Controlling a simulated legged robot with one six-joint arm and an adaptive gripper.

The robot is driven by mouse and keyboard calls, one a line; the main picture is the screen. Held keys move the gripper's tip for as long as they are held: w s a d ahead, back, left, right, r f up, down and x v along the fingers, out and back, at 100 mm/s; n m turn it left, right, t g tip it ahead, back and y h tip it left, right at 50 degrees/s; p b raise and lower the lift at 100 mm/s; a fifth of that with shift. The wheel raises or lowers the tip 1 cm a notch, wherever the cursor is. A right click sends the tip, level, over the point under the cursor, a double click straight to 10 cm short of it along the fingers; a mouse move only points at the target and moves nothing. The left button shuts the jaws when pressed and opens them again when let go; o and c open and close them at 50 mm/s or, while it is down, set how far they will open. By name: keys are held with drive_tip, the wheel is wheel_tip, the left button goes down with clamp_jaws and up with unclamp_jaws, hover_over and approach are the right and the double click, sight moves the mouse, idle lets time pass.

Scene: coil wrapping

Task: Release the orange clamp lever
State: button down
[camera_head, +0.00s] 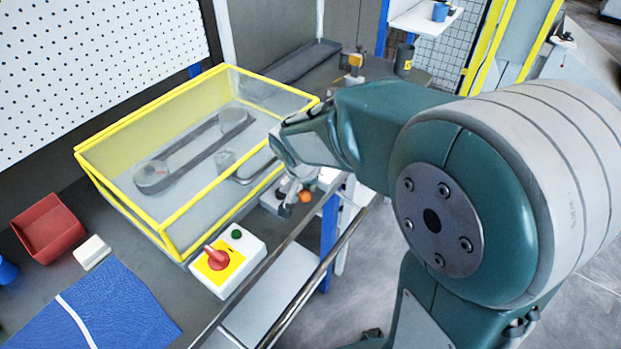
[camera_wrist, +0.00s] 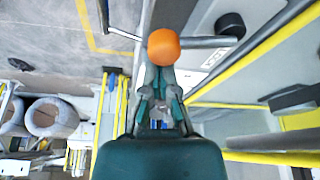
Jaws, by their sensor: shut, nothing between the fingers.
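The orange ball knob (camera_wrist: 163,47) of the clamp lever is at the top centre of the wrist view. A grey rod runs from it to the right, towards a black knob (camera_wrist: 229,25). My gripper (camera_wrist: 160,74) is shut and empty, its fingertips pointing at the orange knob and just below it in that view. I cannot tell whether they touch. In the head view the orange knob (camera_head: 305,197) shows small, just right of my gripper (camera_head: 285,208), at the front edge of the bench. The clamp body is partly hidden by my arm.
A yellow-framed clear guard (camera_head: 170,222) stands behind the clamp, over a dark coil-shaped part. A white control box (camera_head: 228,262) with a red switch stands on the bench front. A red bin (camera_head: 48,225) and a blue cloth (camera_head: 110,312) lie left. Metal rails run along the front.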

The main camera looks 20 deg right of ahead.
drive_tip(key=shift+s+a, duration=0.15)
drive_tip(key=shift+s, duration=0.3)
idle(0.4)
